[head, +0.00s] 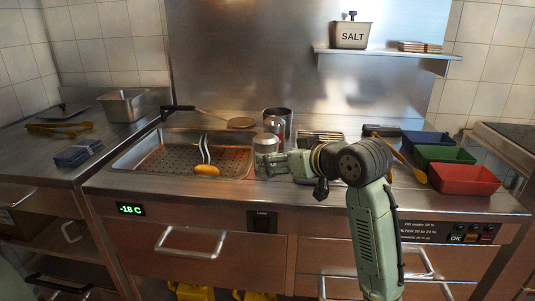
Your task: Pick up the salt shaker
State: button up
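A small shaker-like container with a pale metal top (265,142) stands on the steel counter, just right of the perforated basin. I take it for the salt shaker, but no label on it can be read. My gripper (262,164) is at its near side, pointing left, and covers its lower part. I cannot tell whether the fingers touch it or how far apart they are. A separate metal box marked SALT (351,35) stands on the wall shelf (385,53), well above my gripper.
A taller clear container (275,126) and a dark metal canister (278,114) stand close behind. The perforated basin (150,157) holds tongs (206,158). A wire rack (320,137) lies behind my arm. Blue, green and red trays (464,180) stand at the right.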

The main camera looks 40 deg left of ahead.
jog(key=p+x, duration=0.1)
jog(key=x, duration=0.6)
jog(key=shift+s+a+f+p, duration=0.1)
jog(key=shift+a+p, duration=0.15)
jog(key=shift+p, duration=0.15)
jog(key=shift+c, duration=0.3)
jog(key=c, duration=1.4)
jog(key=shift+c, duration=0.2)
